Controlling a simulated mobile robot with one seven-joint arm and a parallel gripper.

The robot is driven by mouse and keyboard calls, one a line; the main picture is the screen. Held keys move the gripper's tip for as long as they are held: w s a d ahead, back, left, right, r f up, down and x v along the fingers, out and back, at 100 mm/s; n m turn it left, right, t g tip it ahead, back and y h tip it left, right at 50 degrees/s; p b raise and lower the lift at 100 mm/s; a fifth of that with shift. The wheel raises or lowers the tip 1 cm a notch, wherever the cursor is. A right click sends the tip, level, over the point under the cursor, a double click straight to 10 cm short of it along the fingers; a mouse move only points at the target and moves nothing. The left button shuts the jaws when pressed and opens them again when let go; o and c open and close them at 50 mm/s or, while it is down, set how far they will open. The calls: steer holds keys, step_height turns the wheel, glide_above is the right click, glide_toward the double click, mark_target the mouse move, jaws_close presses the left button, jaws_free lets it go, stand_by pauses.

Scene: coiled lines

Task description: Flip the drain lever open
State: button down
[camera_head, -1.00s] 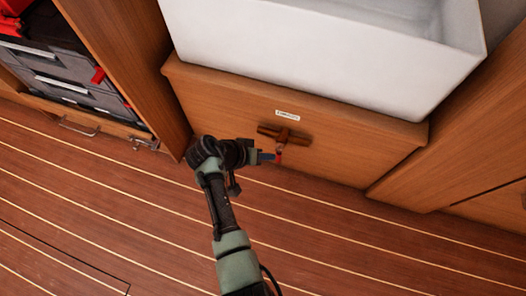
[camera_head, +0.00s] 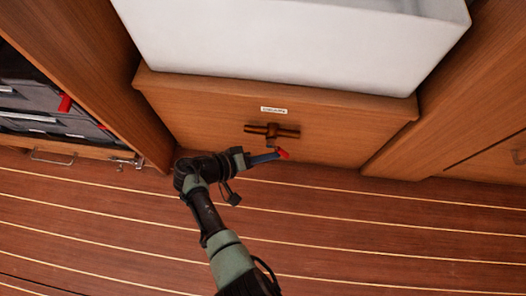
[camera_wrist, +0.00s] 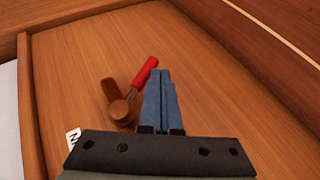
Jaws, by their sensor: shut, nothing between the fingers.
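The drain lever has a red grip (camera_head: 283,153) and hangs down and to the right from a brown pipe fitting (camera_head: 286,133) on the wooden front panel. In the wrist view the red grip (camera_wrist: 146,74) slants up and right from the round fitting end (camera_wrist: 120,109). My gripper (camera_head: 275,156) has blue fingers, pressed together with nothing between them. It reaches in from the left, under the fitting, with its tips at the red grip. In the wrist view the fingers (camera_wrist: 159,73) lie just right of the grip; whether they touch it is unclear.
A white basin (camera_head: 290,45) stands above the wooden panel (camera_head: 190,105). A small white label (camera_head: 273,110) sits above the fitting. Grey cases (camera_head: 45,105) fill a shelf at left. The striped floor (camera_head: 390,235) is clear at right.

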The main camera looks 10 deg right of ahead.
steer(key=shift+s+d+r+n+h+p, duration=0.1)
steer(key=shift+s+d+r+h+p, duration=0.15)
steer(key=shift+d, duration=0.3)
steer(key=shift+s+d+r+n+h+p, duration=0.15)
steer(key=shift+d+r+h, duration=0.15)
steer(key=shift+d, duration=0.3)
steer(key=shift+s+d+r+n+h+p, duration=0.15)
steer(key=shift+s+d+r+h, duration=0.1)
steer(key=shift+d, duration=0.4)
steer(key=shift+f, duration=0.1)
stand_by(0.7)
